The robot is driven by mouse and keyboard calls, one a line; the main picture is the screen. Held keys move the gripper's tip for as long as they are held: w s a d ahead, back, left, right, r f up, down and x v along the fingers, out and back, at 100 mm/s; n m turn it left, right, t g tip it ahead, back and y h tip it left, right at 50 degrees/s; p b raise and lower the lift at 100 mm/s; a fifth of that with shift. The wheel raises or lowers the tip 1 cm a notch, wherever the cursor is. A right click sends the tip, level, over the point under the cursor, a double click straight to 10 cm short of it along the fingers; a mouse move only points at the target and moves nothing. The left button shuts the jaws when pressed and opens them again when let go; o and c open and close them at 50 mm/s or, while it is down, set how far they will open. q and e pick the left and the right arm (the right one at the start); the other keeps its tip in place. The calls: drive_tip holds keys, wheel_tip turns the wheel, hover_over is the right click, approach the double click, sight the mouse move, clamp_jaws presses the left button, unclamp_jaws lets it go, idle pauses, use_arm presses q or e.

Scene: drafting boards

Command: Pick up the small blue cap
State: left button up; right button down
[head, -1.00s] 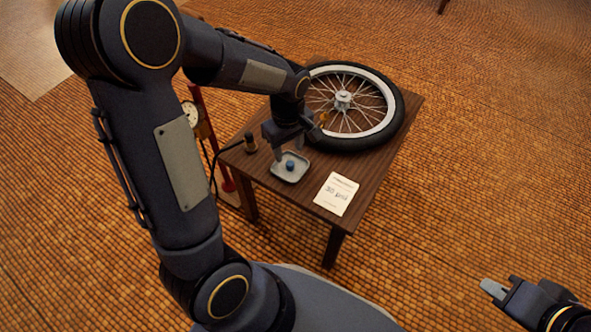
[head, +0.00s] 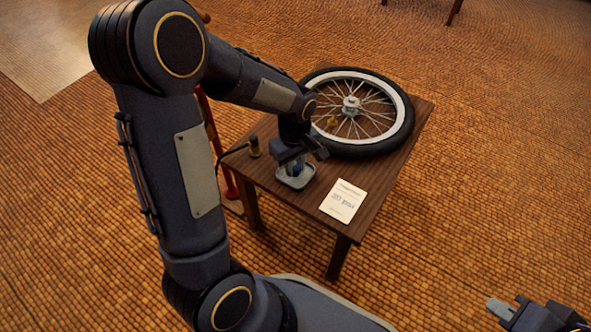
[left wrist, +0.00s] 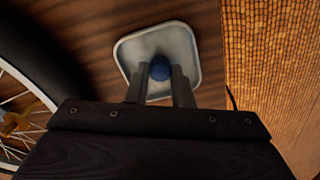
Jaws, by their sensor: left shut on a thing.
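The small blue cap (left wrist: 160,68) is over the pale square dish in the left wrist view, between the tips of my left gripper (left wrist: 160,80). In the head view my left gripper (head: 296,168) points down at the dish (head: 296,183) near the table's front left corner and mostly hides the cap. The left gripper is shut on the cap. I cannot tell whether the cap still touches the dish. My right gripper (head: 500,310) is at the lower right edge, away from the table, and its opening cannot be made out.
A spoked wheel with a black tyre (head: 372,150) lies on the back of the wooden table (head: 270,180). A white card (head: 343,201) lies right of the dish. A hose with a brass end (head: 254,148) lies left of it. A red pump (head: 213,130) stands at the table's left.

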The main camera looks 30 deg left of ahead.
use_arm(q)
drive_tip(key=shift+r, duration=0.1)
clamp_jaws()
drive_tip(key=shift+r+p, duration=0.35)
drive_tip(key=shift+r, duration=0.2)
wheel_tip(320, 180, up, 3)
drive_tip(key=shift+s+f+p, duration=0.1)
drive_tip(key=shift+s+p, duration=0.05)
drive_tip(key=shift+p, duration=0.55)
drive_tip(key=s+r+p, duration=0.6)
drive_tip(key=s+r, duration=0.3)
drive_tip(key=s, duration=0.4)
drive_tip(key=shift+s+a, duration=0.35)
drive_tip(key=shift+a, duration=0.1)
drive_tip(key=shift+w, duration=0.1)
